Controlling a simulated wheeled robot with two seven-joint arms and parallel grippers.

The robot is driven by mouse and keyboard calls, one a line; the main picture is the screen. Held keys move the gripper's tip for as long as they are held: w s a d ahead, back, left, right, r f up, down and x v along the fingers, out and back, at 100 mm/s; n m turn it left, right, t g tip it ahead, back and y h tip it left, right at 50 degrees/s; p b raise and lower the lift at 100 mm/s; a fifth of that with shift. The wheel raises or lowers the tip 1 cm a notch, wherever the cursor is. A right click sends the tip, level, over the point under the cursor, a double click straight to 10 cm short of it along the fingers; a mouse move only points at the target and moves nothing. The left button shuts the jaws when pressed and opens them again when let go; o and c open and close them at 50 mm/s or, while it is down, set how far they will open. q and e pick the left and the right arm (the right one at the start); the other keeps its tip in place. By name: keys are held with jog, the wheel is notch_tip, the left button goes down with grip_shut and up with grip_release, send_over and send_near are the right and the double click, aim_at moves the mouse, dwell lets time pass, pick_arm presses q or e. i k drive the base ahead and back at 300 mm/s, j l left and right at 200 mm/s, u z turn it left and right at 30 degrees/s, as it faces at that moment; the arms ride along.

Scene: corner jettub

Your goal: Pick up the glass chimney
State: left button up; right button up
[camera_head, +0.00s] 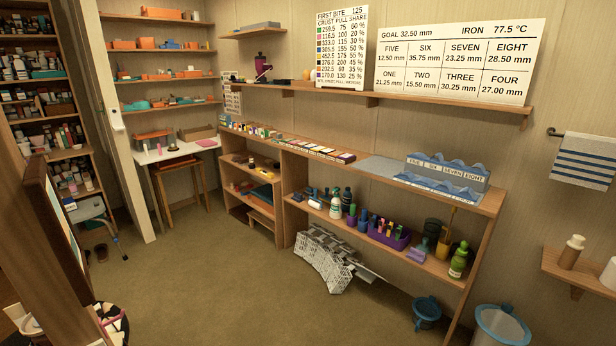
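I cannot make out a glass chimney anywhere in the head view. A small dark purple pot-like object (262,67) with a reddish part stands on the long wall shelf, but I cannot tell whether it has any glass. Neither my left nor my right gripper is in view.
Bins (426,313) stand at lower right. The middle floor (220,290) is clear.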

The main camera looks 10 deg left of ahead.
aim_at(171, 141)
jog(key=i+u, duration=0.25)
jog(key=i, duration=0.35)
jog(key=i+l+u, duration=0.2)
jog(key=i, duration=0.4)
jog(key=i+l+u, duration=0.25)
jog(key=i, duration=0.35)
jog(key=i+j+u, duration=0.1)
jog(key=i, duration=0.4)
jog(key=i+j+u, duration=0.15)
jog(key=i+j, duration=0.15)
jog(key=i, duration=0.25)
jog(key=i+j+u, duration=0.1)
jog(key=i, duration=0.4)
jog(key=i+j, duration=0.2)
jog(key=j, duration=0.25)
jog(key=i+j+u, duration=0.1)
jog(key=j, duration=0.35)
jog(key=i+j, duration=0.35)
jog(key=i+j+u, duration=0.1)
jog(key=j, duration=0.4)
jog(key=i, duration=0.4)
